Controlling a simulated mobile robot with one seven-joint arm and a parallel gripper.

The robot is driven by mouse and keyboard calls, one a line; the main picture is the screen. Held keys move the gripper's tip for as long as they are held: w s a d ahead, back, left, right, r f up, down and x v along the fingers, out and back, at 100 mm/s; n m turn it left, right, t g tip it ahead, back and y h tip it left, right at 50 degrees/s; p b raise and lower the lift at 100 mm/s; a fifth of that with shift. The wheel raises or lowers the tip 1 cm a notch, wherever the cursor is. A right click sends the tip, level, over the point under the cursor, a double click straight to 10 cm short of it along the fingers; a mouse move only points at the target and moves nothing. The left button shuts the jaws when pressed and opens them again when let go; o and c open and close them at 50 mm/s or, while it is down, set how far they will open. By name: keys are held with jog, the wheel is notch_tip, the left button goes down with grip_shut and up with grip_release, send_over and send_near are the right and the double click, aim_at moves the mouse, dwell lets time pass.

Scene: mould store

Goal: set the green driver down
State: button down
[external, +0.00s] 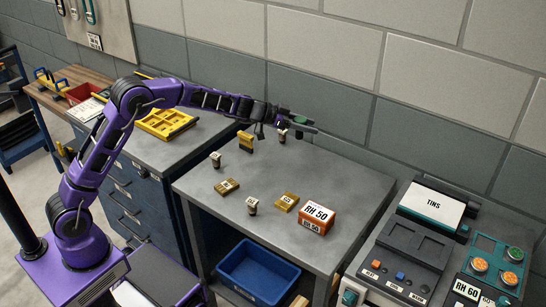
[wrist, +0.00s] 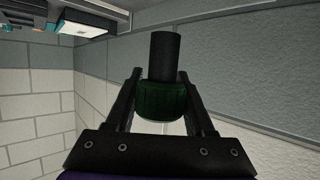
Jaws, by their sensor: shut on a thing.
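The green driver (wrist: 162,98) has a ribbed green grip and a dark cylindrical end. In the wrist view it sits between the two fingers of my gripper (wrist: 160,79), which is shut on it. In the external view my gripper (external: 300,125) is stretched out near the back wall, above the rear of the grey table (external: 205,186). A little of the green driver (external: 300,119) shows there; the fingers hide the rest. The driver appears to be held in the air, apart from the tabletop.
Small dark-and-white pieces (external: 252,206) and yellow blocks (external: 286,202) are spread over the table. A blue bin (external: 258,274) is below. A control console (external: 400,262) is at right. Some tabletop between the pieces is bare.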

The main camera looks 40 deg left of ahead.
jog(key=s+d+f+m+g+h, duration=0.1)
jog(key=d+f+m+g, duration=0.15)
jog(key=d, duration=0.55)
jog(key=s+d+f+m+g+h, duration=0.1)
jog(key=d+m+g+h, duration=0.15)
jog(key=d, duration=0.55)
jog(key=shift+y, duration=0.25)
jog(key=f, duration=0.3)
jog(key=f+b, duration=0.1)
jog(key=f, duration=0.1)
jog(key=shift+s+d+f, duration=0.2)
jog(key=shift+s+d, duration=0.05)
jog(key=shift+d, duration=0.15)
jog(key=shift+f+b, duration=0.5)
jog(key=shift+f, duration=1.9)
jog(key=shift+f, duration=0.15)
jog(key=shift+c, duration=1.3)
grip_release()
jog(key=shift+a+r, duration=0.15)
jog(key=shift+r, duration=0.1)
jog(key=p+v, duration=0.1)
jog(key=v, duration=1)
jog(key=shift+s+a+r, duration=0.15)
jog(key=shift+s+a, duration=0.05)
jog(key=shift+a, duration=0.1)
